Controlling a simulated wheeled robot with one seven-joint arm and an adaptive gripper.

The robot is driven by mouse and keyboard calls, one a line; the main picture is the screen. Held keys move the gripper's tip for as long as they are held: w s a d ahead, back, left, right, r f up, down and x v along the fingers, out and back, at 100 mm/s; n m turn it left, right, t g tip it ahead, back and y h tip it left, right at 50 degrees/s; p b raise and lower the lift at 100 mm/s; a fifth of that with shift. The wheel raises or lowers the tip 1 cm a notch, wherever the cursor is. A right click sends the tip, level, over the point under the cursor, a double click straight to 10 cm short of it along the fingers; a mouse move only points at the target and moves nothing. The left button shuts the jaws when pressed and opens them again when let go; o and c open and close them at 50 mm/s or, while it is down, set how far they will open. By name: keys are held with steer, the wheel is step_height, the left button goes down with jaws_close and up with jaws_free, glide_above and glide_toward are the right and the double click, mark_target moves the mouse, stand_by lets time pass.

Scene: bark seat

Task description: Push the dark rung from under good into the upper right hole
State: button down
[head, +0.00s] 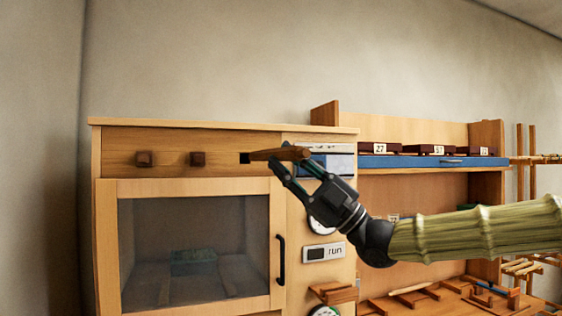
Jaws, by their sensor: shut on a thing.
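My gripper (289,161) is shut on a brown wooden rung (276,154) in front of the upper right of the wooden cabinet. The rung lies nearly level, with its left end beside a dark square hole (245,158) in the cabinet's top panel. I cannot tell whether the tip is inside the hole or just in front of it. Two brown square pegs, one at the left (144,159) and one in the middle (197,159), sit in the same panel. No label reading "good" can be made out.
Below the panel is a glazed door (195,245) with a black handle (280,260). A blue shelf (430,161) with numbered dark boxes stands right. Loose wooden pieces lie on the lower right surface.

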steer(key=shift+w+a+p, duration=0.25)
steer(key=shift+w+p, duration=0.2)
steer(key=shift+w, duration=0.35)
steer(key=shift+w+a+p, duration=0.25)
steer(key=shift+w+p, duration=0.2)
steer(key=shift+w, duration=0.35)
steer(key=shift+w+a+p, duration=0.25)
steer(key=shift+w+p, duration=0.2)
steer(key=shift+w, duration=0.35)
steer(key=shift+w+f+b, duration=0.15)
steer(key=shift+w+b, duration=0.05)
steer(key=shift+b, duration=0.35)
steer(key=shift+w+a+b, duration=0.25)
steer(key=shift+w+b, duration=0.2)
steer(key=shift+w, duration=0.3)
steer(key=shift+w+a+b, duration=0.25)
steer(key=shift+w+b, duration=0.15)
steer(key=shift+w, duration=0.3)
steer(key=shift+w+b, duration=0.1)
steer(key=shift+b, duration=0.45)
stand_by(0.7)
steer(key=shift+w+a, duration=0.3)
steer(key=shift+w, duration=0.5)
steer(key=shift+w+a, duration=0.25)
steer(key=shift+w, duration=0.55)
stand_by(0.8)
